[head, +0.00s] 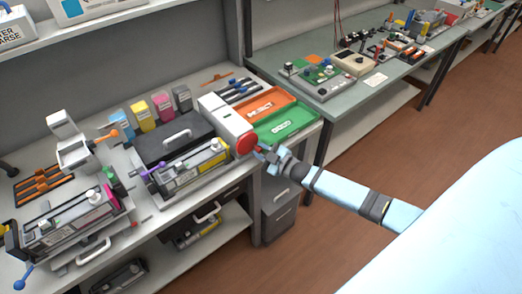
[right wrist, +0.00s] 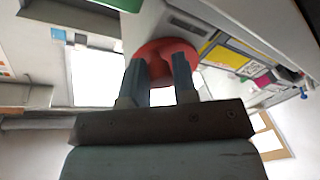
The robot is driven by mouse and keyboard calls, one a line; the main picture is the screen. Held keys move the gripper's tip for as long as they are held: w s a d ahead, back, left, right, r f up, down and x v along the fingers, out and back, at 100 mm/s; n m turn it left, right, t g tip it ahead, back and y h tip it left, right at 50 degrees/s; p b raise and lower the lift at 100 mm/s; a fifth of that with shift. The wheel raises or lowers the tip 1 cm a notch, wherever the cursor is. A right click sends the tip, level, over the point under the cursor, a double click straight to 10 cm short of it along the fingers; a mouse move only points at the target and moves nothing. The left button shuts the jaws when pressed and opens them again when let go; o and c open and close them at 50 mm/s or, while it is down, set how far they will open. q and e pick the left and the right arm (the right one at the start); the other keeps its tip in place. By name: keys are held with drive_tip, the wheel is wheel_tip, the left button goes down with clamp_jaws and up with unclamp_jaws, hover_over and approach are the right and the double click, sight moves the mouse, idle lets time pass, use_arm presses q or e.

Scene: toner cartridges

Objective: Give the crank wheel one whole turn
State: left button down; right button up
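The crank wheel is a red disc (head: 247,144) on the end of a white box-shaped machine (head: 224,118) at the bench's front edge. It also shows in the right wrist view (right wrist: 165,48), partly covered by my fingers. My right gripper (head: 262,151) is at the wheel's right side in the head view. In the right wrist view its two fingers (right wrist: 160,62) stand apart, with their tips over the wheel's face and red between them. I cannot tell whether they touch the wheel. My left gripper is in no view.
An orange tray (head: 266,108) and a green tray (head: 289,124) lie right behind the wheel. A cartridge with a yellow end (head: 200,160) and a dark case (head: 175,140) stand left of it. Open floor (head: 330,235) lies to the right.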

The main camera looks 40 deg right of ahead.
drive_tip(key=shift+c, duration=0.4)
drive_tip(key=shift+f+m, duration=0.15)
drive_tip(key=shift+m, duration=0.25)
